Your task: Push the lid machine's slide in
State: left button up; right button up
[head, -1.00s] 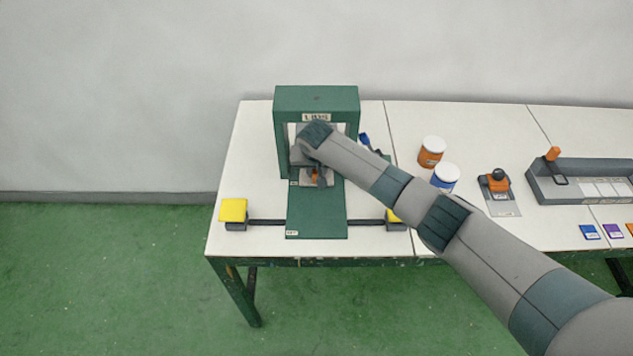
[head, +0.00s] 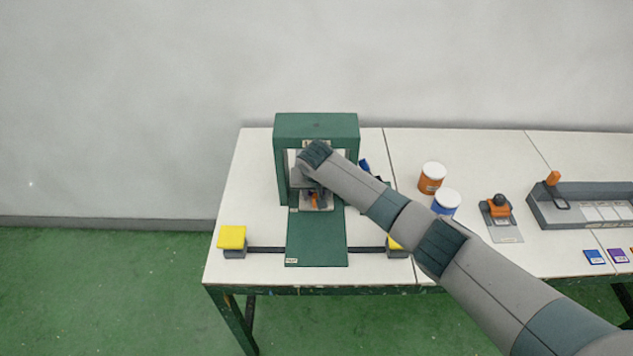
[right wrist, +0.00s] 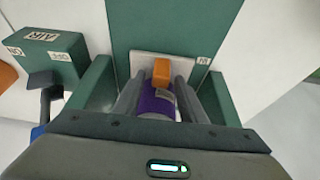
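The lid machine (head: 316,128) is a green frame at the left of the table. Its green track (head: 316,240) runs forward out of it. The slide's pale plate (head: 318,206), with an orange handle, lies at the track's inner end, next to the frame opening. My right gripper (right wrist: 160,82) is down at the slide. In the right wrist view its grey fingers stand apart, on both sides of a purple tin (right wrist: 157,104), just behind the orange handle (right wrist: 161,72). I cannot tell whether they press on it. My left gripper is out of view.
Yellow-topped blocks (head: 232,237) flank the track. An orange tin (head: 432,178) and a blue tin (head: 446,203) with white tops stand to the right, near my arm. Further right are an orange-and-grey device (head: 499,207) and a grey bench unit (head: 590,205).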

jog(key=b+v, duration=0.2)
jog(key=v, duration=1.5)
jog(key=shift+f, duration=0.15)
